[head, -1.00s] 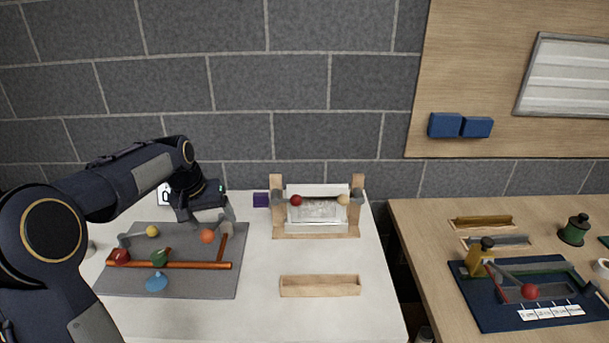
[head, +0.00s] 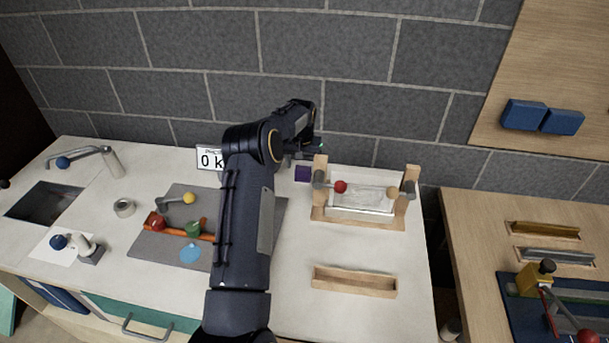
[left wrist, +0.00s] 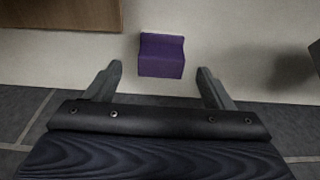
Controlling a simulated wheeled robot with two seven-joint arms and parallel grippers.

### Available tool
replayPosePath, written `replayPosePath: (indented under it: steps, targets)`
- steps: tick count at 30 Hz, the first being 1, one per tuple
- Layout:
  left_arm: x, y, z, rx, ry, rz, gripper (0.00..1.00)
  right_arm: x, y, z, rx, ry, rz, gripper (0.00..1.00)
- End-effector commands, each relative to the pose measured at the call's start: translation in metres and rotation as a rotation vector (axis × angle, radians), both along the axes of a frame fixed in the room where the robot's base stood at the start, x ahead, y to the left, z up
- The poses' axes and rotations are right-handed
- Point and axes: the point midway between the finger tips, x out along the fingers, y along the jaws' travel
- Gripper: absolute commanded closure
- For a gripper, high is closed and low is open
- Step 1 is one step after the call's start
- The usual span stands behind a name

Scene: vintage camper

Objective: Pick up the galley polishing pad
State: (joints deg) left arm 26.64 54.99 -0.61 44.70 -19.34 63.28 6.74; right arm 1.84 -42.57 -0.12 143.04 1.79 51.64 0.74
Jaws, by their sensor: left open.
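The galley polishing pad seems to be the small purple block (head: 303,174) on the white counter, close to the back wall and left of the wooden frame. It also shows in the left wrist view as a purple block (left wrist: 162,56) with a stepped top, at the upper middle. My left gripper (left wrist: 158,86) is open and empty, with the block ahead of its fingertips and roughly centred between them, apart from both. In the head view my left gripper (head: 312,150) is over the back of the counter near the block, partly hidden by its own arm. My right gripper is not in view.
A wooden frame (head: 362,224) with a clear tray and ball knobs stands right of the block. A wooden trough (head: 354,282) lies in front. A grey mat (head: 150,246) with valves, a white display sign (head: 209,159) and the wall (head: 350,110) are near.

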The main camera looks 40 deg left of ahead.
Motion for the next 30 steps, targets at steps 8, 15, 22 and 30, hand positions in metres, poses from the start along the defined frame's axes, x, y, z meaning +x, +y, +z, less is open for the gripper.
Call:
replayPosePath:
  steps: [8,15,22,30]
  targets:
    - [0.004,0.003,-0.036,-0.001,-0.001,0.001,0.25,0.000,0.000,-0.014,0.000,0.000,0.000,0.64]
    - [0.004,0.003,-0.035,-0.001,-0.001,0.001,0.32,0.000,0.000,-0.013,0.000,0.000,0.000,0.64]
    - [0.004,0.002,-0.035,-0.001,-0.001,0.001,0.62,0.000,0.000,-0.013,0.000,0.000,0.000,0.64]
    - [0.004,0.003,-0.034,-0.001,-0.001,0.001,0.74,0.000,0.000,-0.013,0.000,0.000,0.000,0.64]
